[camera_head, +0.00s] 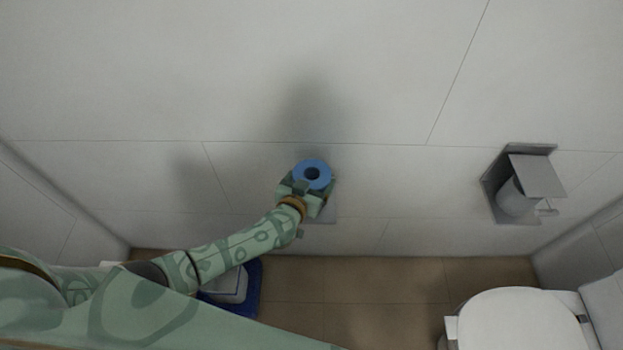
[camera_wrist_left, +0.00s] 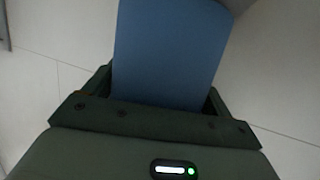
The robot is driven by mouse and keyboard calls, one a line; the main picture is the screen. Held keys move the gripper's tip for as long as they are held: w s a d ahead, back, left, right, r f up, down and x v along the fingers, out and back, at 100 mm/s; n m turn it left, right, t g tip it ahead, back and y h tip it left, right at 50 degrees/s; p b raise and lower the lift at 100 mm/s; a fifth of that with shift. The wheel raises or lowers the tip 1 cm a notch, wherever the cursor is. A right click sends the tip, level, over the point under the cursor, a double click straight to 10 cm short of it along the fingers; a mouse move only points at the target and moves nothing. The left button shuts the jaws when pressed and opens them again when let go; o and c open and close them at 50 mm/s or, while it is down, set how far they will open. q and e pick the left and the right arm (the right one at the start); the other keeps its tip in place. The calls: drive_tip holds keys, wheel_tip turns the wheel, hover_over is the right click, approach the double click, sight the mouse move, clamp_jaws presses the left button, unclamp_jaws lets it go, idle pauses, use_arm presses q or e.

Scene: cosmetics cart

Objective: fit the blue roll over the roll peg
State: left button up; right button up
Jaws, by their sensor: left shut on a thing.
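The blue roll (camera_head: 312,163) is in the head view near the middle of the wall, its round end with the dark core hole facing the camera. My left gripper (camera_head: 307,188) is shut on it from below. In the left wrist view the blue roll (camera_wrist_left: 170,55) fills the space between the jaws of my left gripper (camera_wrist_left: 160,95). A grey wall plate (camera_head: 322,217) shows partly behind the gripper. The roll peg cannot be made out; the roll and gripper cover that area. I cannot tell whether the roll touches the peg. My right gripper is out of view.
A grey holder (camera_head: 537,175) with a pale roll (camera_head: 515,198) is mounted on the wall at right. A white toilet (camera_head: 520,320) stands at lower right. A blue item (camera_head: 254,285) with a pale top lies on the brown floor, partly behind my left arm. The upper wall is bare.

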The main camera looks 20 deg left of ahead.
use_arm(q)
drive_tip(key=shift+f+b, duration=0.9)
drive_tip(key=shift+f, duration=0.6)
drive_tip(key=o, duration=0.9)
drive_tip(key=p+v, duration=0.6)
drive_tip(key=v, duration=1)
drive_tip(key=shift+s+d+p, duration=0.1)
drive_tip(key=shift+s+p, duration=0.05)
drive_tip(key=shift+p, duration=0.25)
